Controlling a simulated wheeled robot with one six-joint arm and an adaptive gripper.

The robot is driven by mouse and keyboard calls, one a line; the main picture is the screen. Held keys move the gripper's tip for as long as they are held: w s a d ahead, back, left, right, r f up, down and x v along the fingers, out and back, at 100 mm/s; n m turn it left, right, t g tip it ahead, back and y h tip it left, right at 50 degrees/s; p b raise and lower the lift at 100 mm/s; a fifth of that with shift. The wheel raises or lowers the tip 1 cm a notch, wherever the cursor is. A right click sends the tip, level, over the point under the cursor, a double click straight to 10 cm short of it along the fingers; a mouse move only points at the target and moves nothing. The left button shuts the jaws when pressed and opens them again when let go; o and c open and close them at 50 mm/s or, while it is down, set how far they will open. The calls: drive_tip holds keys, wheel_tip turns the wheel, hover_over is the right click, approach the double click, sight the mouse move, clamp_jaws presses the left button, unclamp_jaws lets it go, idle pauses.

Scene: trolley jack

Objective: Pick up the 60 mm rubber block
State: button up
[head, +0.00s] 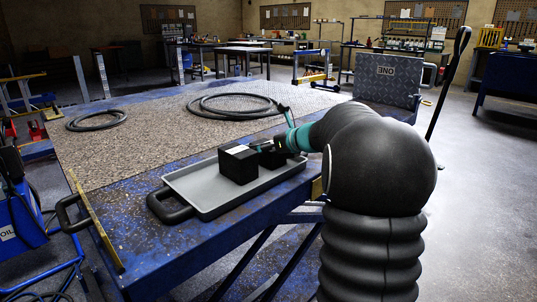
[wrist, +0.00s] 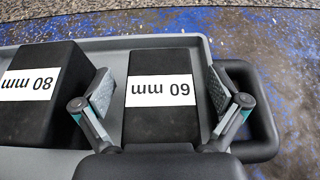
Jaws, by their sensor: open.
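The 60 mm rubber block (wrist: 161,118) is black with a white label and stands in a grey tray (wrist: 122,42). In the wrist view my open gripper (wrist: 162,92) has one finger on each side of this block, with a small gap showing on both sides. In the head view my gripper (head: 262,145) is over the right part of the tray (head: 208,208), and the 60 mm block is largely hidden behind the gripper and the other block. The larger 80 mm block (wrist: 45,100) stands to the left in the tray; it also shows in the head view (head: 238,166).
The tray lies on a worn blue bench (head: 150,240) and has dark handles at both ends (head: 168,207). Coiled hoses (head: 232,106) lie on the grey mat (head: 150,130) behind. A grey patterned panel (head: 385,78) stands at the far right.

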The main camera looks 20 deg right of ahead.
drive_tip(key=c, duration=1.4)
drive_tip(key=shift+c, duration=1.4)
drive_tip(key=shift+r, duration=0.15)
